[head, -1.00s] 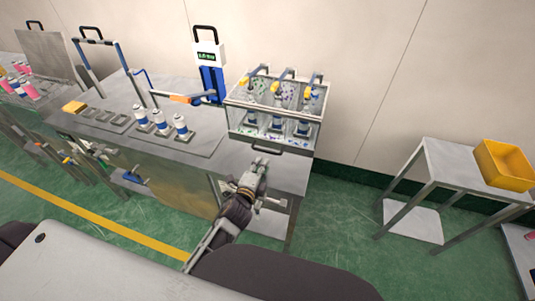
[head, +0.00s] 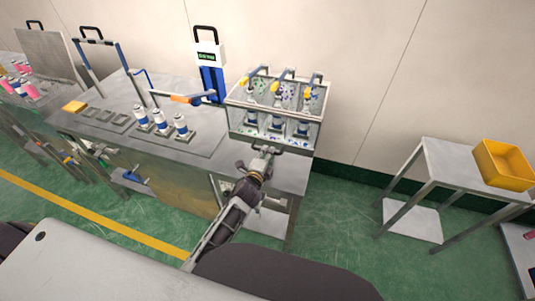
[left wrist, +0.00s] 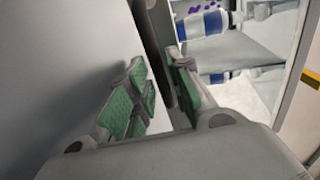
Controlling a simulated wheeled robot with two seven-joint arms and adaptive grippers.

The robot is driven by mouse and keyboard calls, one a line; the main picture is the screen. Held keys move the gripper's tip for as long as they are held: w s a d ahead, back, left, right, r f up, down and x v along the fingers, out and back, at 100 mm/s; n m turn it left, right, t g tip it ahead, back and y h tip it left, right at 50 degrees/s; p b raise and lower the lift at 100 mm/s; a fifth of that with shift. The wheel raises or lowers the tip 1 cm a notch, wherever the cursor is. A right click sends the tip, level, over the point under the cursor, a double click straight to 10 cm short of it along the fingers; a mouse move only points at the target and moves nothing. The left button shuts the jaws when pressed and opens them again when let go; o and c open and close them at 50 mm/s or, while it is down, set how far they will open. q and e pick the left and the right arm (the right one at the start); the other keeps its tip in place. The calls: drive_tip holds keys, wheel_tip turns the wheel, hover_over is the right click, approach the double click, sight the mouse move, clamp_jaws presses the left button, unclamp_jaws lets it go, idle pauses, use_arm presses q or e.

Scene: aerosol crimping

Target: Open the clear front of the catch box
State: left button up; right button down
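The catch box (head: 233,133) stands at the back right of the metal bench, with several cans inside. Its clear front (head: 297,142) looks shut, with a dark handle (head: 297,151) along the lower edge. My left gripper (head: 266,150) is at this handle and hides part of it. In the left wrist view, the green finger pads (left wrist: 160,92) are apart. The dark handle bar (left wrist: 152,45) runs between them, closer to the right pad; whether they touch cannot be told. Blue and white cans (left wrist: 200,24) show behind the clear front. My right gripper is out of view.
Several blue and white cans (head: 161,122) stand in holders left of the box. A blue device with a display (head: 208,56) and an orange-ended lever (head: 187,99) are beside it. A side table with a yellow bin (head: 504,163) stands right, with open floor between.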

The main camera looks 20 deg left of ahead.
use_arm(q)
drive_tip(key=shift+w, duration=0.2)
clamp_jaws()
drive_tip(key=shift+s+f, duration=0.1)
idle(0.4)
